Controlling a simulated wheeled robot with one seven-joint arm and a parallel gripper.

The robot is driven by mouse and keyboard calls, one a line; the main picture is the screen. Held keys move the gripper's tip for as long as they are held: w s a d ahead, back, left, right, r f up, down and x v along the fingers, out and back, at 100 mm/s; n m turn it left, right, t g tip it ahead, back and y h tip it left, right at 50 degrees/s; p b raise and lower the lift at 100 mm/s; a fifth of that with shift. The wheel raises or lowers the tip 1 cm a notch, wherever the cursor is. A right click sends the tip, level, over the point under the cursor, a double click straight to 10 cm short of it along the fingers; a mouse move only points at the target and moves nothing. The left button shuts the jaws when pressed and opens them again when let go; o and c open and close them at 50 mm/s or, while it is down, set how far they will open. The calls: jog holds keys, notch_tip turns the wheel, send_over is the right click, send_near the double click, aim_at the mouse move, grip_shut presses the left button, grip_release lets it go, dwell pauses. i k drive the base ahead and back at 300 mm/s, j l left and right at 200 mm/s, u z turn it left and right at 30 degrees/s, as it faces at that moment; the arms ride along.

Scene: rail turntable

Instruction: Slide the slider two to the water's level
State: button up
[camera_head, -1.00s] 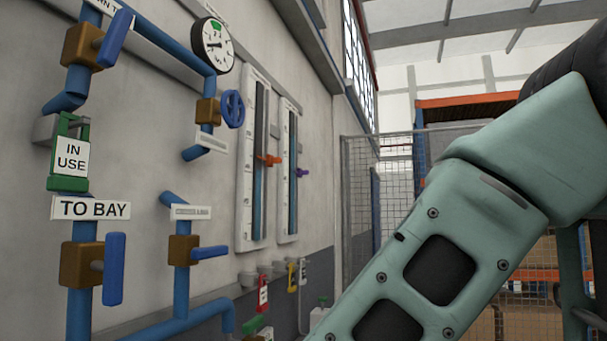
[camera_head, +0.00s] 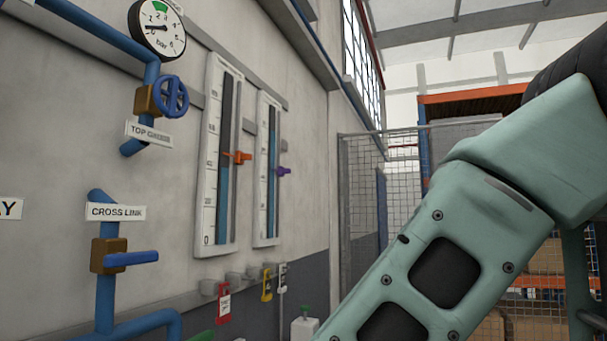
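Two tall white gauge boards hang on the wall. The left gauge (camera_head: 209,165) has a numbered scale, a tube with a dark upper part and blue water below, and an orange slider (camera_head: 237,157) on a rod at its right. The right gauge (camera_head: 262,150) has a similar tube and a purple slider (camera_head: 283,171) at its right. No number marking either slider is readable. The orange slider looks near the top of the blue in its tube; the purple slider's exact offset from its water line is too small to tell. My gripper is out of view; only my arm shows at right.
Left of the gauges are a pressure dial (camera_head: 157,29), a blue handwheel (camera_head: 171,96) and a cross link valve (camera_head: 108,256). Tags and padlocks (camera_head: 224,303) hang below. A wire mesh fence (camera_head: 358,200) stands beyond. My arm hides the lower right.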

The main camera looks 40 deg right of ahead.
aim_at(282, 171)
jog(key=i+l, duration=0.15)
jog(key=l, duration=0.2)
jog(key=i+l+u, duration=0.1)
jog(key=l, duration=0.25)
jog(key=i+l, duration=0.15)
jog(key=l, duration=0.2)
jog(key=i+l+u, duration=0.1)
jog(key=l, duration=0.3)
jog(key=i+l, duration=0.1)
jog(key=l, duration=0.25)
jog(key=i+l+u, duration=0.1)
jog(key=l, duration=0.25)
